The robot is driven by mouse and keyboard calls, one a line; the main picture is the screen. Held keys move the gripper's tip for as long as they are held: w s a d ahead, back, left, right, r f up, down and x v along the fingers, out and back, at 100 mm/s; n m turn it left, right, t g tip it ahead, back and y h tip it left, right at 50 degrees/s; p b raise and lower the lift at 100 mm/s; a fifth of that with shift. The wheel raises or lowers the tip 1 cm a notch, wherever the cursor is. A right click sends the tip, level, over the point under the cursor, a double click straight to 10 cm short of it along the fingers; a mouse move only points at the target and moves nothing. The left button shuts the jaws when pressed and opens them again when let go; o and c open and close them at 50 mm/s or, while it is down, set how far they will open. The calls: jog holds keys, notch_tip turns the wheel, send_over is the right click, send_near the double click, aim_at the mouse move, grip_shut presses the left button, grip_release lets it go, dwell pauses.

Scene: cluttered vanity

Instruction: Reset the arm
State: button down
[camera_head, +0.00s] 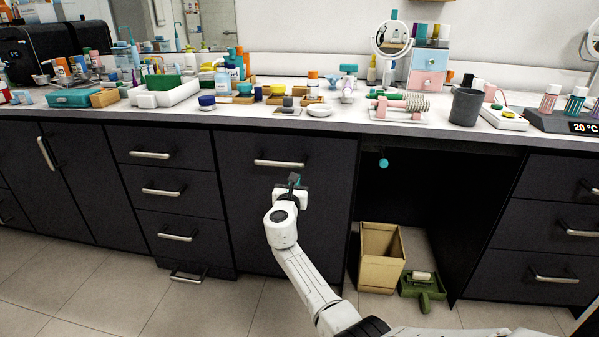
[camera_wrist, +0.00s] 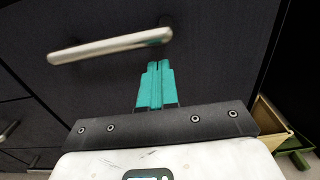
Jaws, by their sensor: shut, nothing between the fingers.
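My white arm reaches up from the bottom of the head view. My gripper (camera_head: 294,179) is in front of a dark cabinet door (camera_head: 232,215), below its silver handle (camera_head: 279,163). In the wrist view my gripper's teal fingers (camera_wrist: 157,68) are together and empty. The same handle shows in the wrist view (camera_wrist: 110,46), above and left of the fingertips. I cannot tell the exact gap between the fingers and the door, but they do not hold the handle.
A cluttered counter (camera_head: 340,125) runs above, crowded with bottles, trays and a round mirror (camera_head: 392,38). Drawers (camera_head: 165,190) stand to the left. Under the open knee space are a tan bin (camera_head: 381,270) and a green dustpan-like item (camera_head: 424,290). A teal ball (camera_head: 383,162) shows below the counter edge.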

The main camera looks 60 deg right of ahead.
jog(key=p+v, duration=0.1)
jog(key=v, duration=0.6)
jog(key=shift+s+a+p, duration=0.15)
jog(key=shift+p, duration=0.25)
jog(key=s+a+f+m+g+y, duration=0.2)
jog(key=s+a+f+m+y, duration=0.5)
jog(key=s+a+m, duration=0.4)
jog(key=s+a+f+m+g+y, duration=0.2)
jog(key=s+a+f+m+y, duration=0.3)
jog(key=s+a+f+m, duration=0.65)
jog(key=s+a+r+g+y, duration=0.1)
jog(key=s+a+y, duration=0.15)
jog(key=a, duration=0.35)
jog(key=s+a+r+y, duration=0.2)
jog(key=s+a, duration=0.2)
jog(key=a, duration=0.2)
notch_tip(320, 180, up, 22)
jog(key=p, duration=2.2)
jog(key=shift+w, duration=0.25)
jog(key=shift+d+r, duration=0.1)
jog(key=shift+d, duration=0.05)
